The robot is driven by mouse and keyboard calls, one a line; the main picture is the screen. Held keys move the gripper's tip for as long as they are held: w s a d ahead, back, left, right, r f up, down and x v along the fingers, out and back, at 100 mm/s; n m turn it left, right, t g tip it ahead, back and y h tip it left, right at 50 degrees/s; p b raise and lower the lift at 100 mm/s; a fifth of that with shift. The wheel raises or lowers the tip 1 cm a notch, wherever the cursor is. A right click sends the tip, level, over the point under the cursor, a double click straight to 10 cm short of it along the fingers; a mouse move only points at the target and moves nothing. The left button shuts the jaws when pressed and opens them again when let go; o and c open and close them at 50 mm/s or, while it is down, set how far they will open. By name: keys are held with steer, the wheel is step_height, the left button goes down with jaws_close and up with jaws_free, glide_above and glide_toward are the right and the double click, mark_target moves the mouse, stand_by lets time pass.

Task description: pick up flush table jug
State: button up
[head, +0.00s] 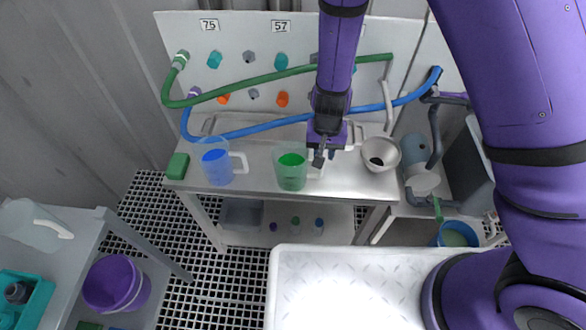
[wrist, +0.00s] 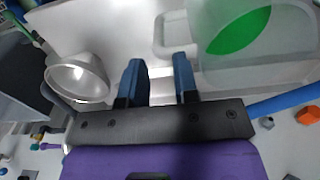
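Two clear jugs stand upright on the steel table (head: 255,186): one with green contents (head: 291,168) and one with blue contents (head: 217,163). I cannot tell from a label which one is the flush table jug. My gripper (head: 320,158) points down just right of the green jug, on its handle side. In the wrist view my gripper (wrist: 161,75) has its two blue fingers apart with nothing clearly held between them. The green jug (wrist: 255,45) is at upper right there, its pale handle (wrist: 162,38) near the fingertips. Whether the fingers touch the handle is unclear.
A white funnel (head: 381,153) stands right of my gripper and shows in the wrist view (wrist: 77,78). A green block (head: 177,166) sits at the table's left end. Green (head: 275,78) and blue (head: 260,128) hoses cross behind. A purple bucket (head: 115,283) is at lower left.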

glide_above(320, 176)
steer(key=f, duration=0.5)
steer(key=shift+w+d, duration=0.1)
steer(key=shift+w, duration=0.25)
jaws_close()
